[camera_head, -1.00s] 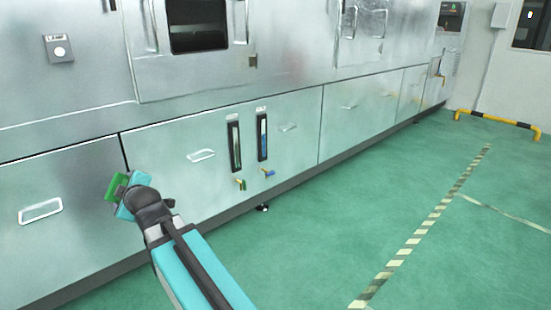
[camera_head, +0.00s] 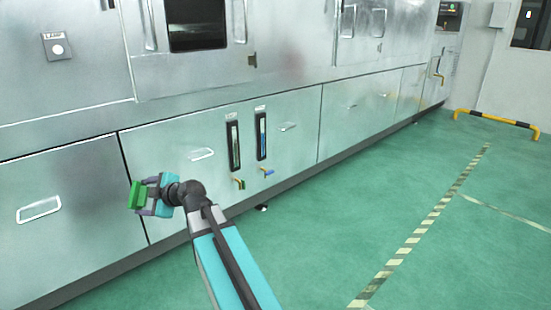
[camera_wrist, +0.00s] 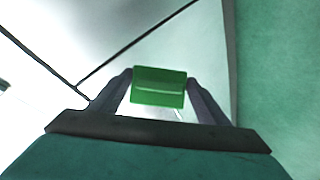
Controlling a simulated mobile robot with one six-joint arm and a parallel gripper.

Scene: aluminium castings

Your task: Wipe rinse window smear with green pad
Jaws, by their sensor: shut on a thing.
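My gripper (camera_head: 146,197) is shut on a green pad (camera_head: 136,195) and holds it in the air in front of the lower panels of the metal machine. In the wrist view the pad (camera_wrist: 159,87) sits between the two dark fingers, with a ridge across its face. A dark window (camera_head: 196,24) is in the machine's upper wall, above and to the right of my gripper. The pad is well apart from it. I cannot make out a smear on the glass. The window's top edge is cut off in the head view.
Two upright gauges (camera_head: 233,143) with small valves below them are on the lower panel right of my gripper. Drawer handles (camera_head: 39,209) stick out from the panels. The green floor (camera_head: 330,220) to the right is clear up to a yellow and black barrier (camera_head: 497,122).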

